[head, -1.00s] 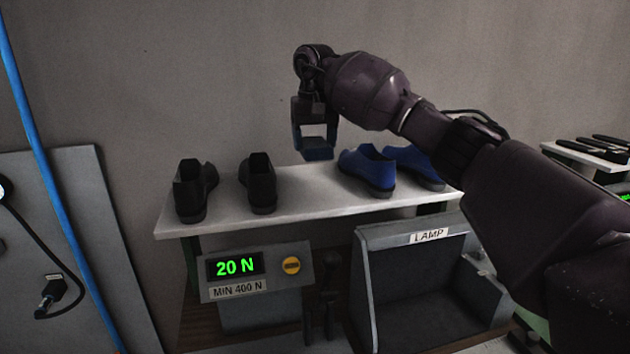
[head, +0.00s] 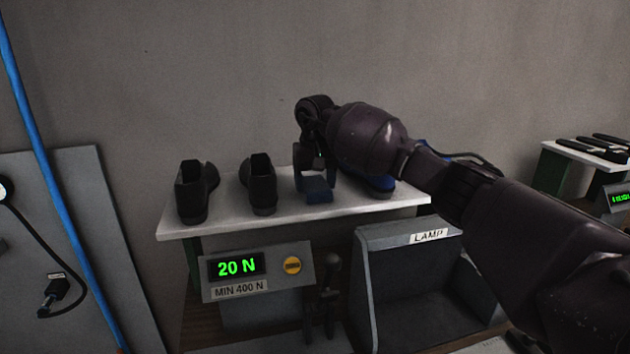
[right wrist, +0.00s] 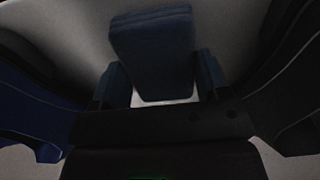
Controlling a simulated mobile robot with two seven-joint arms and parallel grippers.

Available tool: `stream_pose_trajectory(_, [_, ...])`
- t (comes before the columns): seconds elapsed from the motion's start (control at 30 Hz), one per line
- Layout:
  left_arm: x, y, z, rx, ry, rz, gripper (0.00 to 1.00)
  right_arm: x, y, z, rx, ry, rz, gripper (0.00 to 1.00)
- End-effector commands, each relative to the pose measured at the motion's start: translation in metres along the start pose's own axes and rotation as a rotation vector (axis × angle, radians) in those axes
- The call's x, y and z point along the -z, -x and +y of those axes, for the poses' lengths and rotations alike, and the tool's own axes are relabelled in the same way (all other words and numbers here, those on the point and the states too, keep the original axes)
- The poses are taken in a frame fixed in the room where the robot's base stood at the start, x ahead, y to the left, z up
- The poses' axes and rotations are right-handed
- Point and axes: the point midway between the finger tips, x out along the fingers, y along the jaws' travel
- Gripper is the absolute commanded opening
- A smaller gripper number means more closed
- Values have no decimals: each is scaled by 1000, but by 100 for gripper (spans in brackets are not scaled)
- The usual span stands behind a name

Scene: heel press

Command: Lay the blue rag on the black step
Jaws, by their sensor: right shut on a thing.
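My right gripper (head: 316,180) is shut on the blue rag (head: 318,190), a dark blue folded pad. It is low over the white shelf, between the black shoes and the blue shoes; I cannot tell whether the rag touches the shelf. In the right wrist view the rag (right wrist: 153,50) sits between the two fingers (right wrist: 162,85). I cannot make out a black step in either view. My left gripper is not in view.
Black shoes (head: 262,185) stand left of the gripper on the white shelf (head: 230,215). Blue shoes (head: 380,184) are mostly hidden behind my right arm. A blue hose (head: 50,185) hangs at left.

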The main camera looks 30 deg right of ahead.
Motion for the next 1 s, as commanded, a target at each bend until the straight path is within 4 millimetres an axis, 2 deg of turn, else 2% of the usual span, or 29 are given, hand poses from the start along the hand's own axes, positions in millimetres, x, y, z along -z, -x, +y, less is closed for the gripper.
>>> stream_pose_trajectory(0.2, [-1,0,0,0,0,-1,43,0,-3,0,-1,0,0,46])
stream_pose_trajectory(0.23, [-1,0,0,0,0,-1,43,0,-3,0,-1,0,0,74])
stream_pose_trajectory(0.37, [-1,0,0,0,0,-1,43,0,-2,0,-1,0,0,94])
stream_pose_trajectory(0.73, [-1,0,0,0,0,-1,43,0,3,0,0,0,0,95])
stream_pose_trajectory(0.87, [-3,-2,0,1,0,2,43,0,17,0,0,0,3,95])
stream_pose_trajectory(1.0, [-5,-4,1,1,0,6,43,0,43,0,0,0,4,95])
